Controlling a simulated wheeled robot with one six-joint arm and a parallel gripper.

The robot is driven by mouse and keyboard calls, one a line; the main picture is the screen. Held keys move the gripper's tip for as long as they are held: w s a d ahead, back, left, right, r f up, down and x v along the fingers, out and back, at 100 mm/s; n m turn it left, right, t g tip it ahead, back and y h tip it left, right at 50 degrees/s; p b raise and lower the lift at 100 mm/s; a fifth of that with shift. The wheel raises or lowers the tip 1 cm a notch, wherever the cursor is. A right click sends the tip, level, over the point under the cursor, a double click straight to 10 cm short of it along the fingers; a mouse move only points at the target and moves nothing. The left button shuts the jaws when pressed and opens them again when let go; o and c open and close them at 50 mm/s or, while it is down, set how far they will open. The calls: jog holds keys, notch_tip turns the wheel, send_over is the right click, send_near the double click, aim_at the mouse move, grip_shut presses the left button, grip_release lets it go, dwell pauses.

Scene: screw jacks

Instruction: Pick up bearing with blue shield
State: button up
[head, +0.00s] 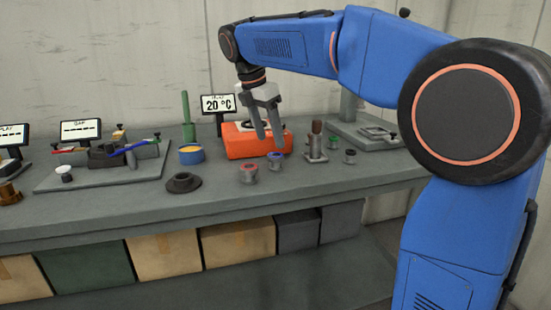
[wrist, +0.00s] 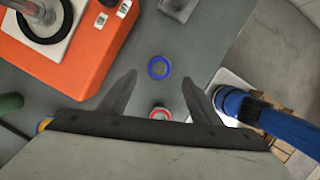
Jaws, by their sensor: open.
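The bearing with the blue shield (head: 275,161) stands on the grey bench, to the right of a similar bearing with a red ring (head: 249,173). In the wrist view the blue-ringed bearing (wrist: 158,67) lies just ahead of the fingertips, about midway between their lines. My gripper (head: 270,139) is open and empty, pointing down above the bench in front of the orange heater. In the wrist view its two fingers (wrist: 160,79) are spread apart, with the red-ringed bearing (wrist: 160,113) seen between them, nearer the palm.
The orange unit (head: 245,141) with a 20 °C display (head: 218,103) stands close behind. A brown-topped part (head: 316,142) and a small black-topped piece (head: 350,157) stand to the right. A dark flanged ring (head: 183,183) and blue bowl (head: 191,154) are left.

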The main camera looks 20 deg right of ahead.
aim_at(273, 157)
jog(key=shift+x, duration=2.65)
jog(key=shift+w+r, duration=0.1)
jog(key=shift+w, duration=0.05)
jog(key=shift+c, duration=0.2)
